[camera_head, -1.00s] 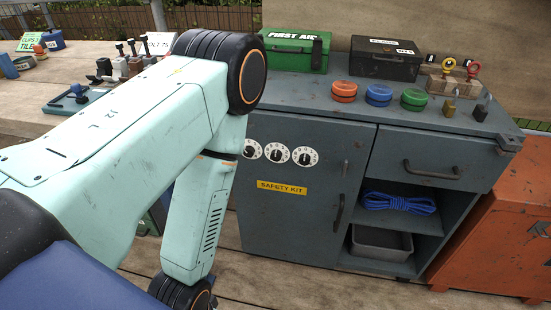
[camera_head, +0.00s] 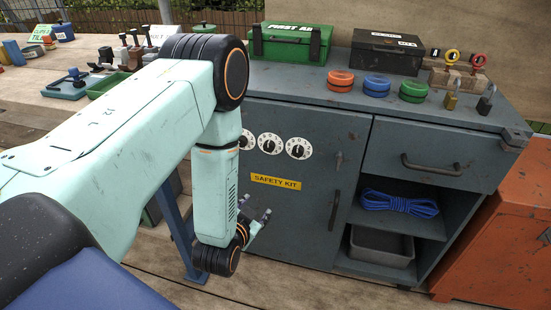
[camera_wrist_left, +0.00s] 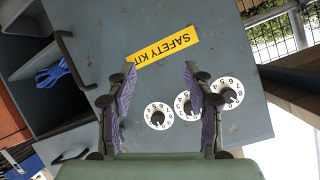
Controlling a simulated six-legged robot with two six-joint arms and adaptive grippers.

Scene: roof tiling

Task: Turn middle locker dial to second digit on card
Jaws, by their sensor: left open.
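The grey locker (camera_head: 290,225) has three white dials with black knobs in a row on its door, above a yellow SAFETY KIT label (camera_head: 276,182). The middle dial (camera_head: 270,143) is in clear view; the left one (camera_head: 245,139) is partly behind my arm. My left gripper (camera_head: 262,222) is low before the door, below the label. In the left wrist view my left gripper (camera_wrist_left: 163,85) has its fingers apart and empty, with the door beyond. The middle dial (camera_wrist_left: 187,107) is partly behind the right-hand finger there. I cannot make out the number card. My right gripper is out of view.
On the locker top stand a green first aid box (camera_head: 292,42), a black case (camera_head: 387,52), coloured round tins (camera_head: 377,87) and padlocks. An open shelf holds blue rope (camera_head: 398,203) above a grey bin (camera_head: 382,246). An orange cabinet (camera_head: 495,245) stands at right.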

